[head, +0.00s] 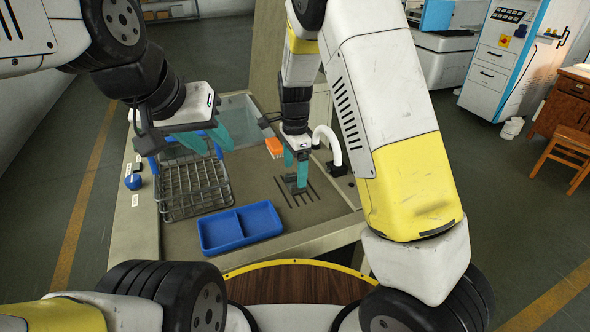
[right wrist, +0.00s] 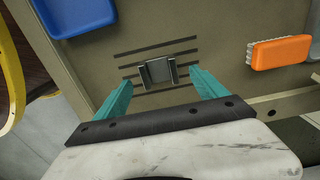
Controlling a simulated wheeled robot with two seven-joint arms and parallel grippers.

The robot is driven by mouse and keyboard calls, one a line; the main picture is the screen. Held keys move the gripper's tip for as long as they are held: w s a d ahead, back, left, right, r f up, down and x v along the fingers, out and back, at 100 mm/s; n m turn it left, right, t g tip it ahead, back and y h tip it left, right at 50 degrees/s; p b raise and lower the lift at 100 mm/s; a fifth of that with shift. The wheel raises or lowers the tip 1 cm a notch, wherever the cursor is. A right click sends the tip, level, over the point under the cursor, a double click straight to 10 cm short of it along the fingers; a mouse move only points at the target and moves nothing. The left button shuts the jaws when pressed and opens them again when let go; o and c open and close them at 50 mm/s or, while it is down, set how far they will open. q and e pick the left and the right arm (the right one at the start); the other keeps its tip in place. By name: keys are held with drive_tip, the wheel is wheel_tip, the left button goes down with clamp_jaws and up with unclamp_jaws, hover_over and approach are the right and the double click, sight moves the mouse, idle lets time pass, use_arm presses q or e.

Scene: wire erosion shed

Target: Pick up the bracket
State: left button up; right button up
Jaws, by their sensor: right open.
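The bracket (right wrist: 157,72) is a small grey metal piece with raised sides. It lies over the dark slots in the bench top, and in the right wrist view it sits between and slightly beyond the fingertips. My right gripper (right wrist: 160,85) is open and empty, its teal fingers apart on either side of the bracket, touching nothing that I can make out. In the head view my right gripper (head: 295,172) points down over the slots and partly hides the bracket. My left gripper (head: 217,152) hangs above the wire basket at the left, its teal fingers apart with nothing between them.
A blue two-compartment tray (head: 240,228) stands at the bench's front. A wire basket (head: 193,187) stands left of it. An orange brush (head: 273,147) lies behind my right gripper, near a white curved spout (head: 331,143). Bare bench top lies around the slots.

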sight(295, 179)
wheel_tip(295, 179, down, 4)
drive_tip(key=shift+f, duration=0.15)
clamp_jaws()
idle(0.4)
